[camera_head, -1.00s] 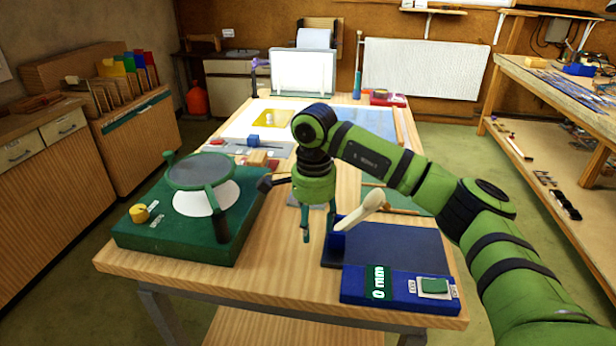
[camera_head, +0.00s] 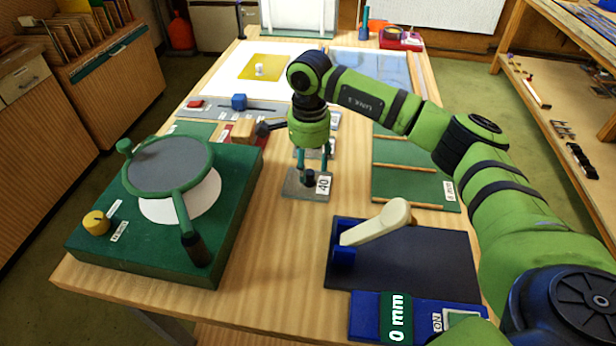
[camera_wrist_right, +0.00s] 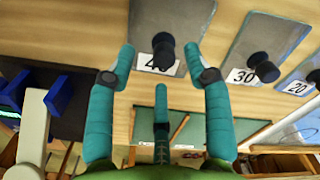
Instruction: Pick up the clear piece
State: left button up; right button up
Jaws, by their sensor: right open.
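A pale bluish see-through sheet (camera_head: 372,68) lies at the far right of the table; I cannot tell for sure whether it is the clear piece. My right gripper (camera_head: 313,172) is open and points down over a grey plate (camera_head: 296,188) marked 40. In the right wrist view the plate (camera_wrist_right: 150,22) has a black knob (camera_wrist_right: 163,46), which shows between the spread fingers (camera_wrist_right: 165,65). I cannot tell whether the fingers touch it. Similar plates marked 30 (camera_wrist_right: 243,45) and 20 (camera_wrist_right: 308,70) lie beside it. My left gripper is out of view.
A green box with a round magnifier (camera_head: 170,165) stands at left. A dark blue device with a cream lever (camera_head: 380,222) stands at front right. A green slotted board (camera_head: 405,175) lies at right. A yellow piece (camera_head: 264,68) lies on the bright white panel (camera_head: 220,70).

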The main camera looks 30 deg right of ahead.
aim_at(308, 172)
notch_tip(308, 172, down, 3)
jog(key=shift+w+r+p, duration=0.1)
jog(key=shift+r+p, duration=0.1)
jog(key=shift+p, duration=0.1)
jog(key=shift+f, duration=0.35)
grip_shut()
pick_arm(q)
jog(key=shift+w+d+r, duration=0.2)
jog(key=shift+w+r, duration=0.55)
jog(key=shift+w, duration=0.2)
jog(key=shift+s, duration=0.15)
pick_arm(e)
jog(key=shift+w, duration=0.1)
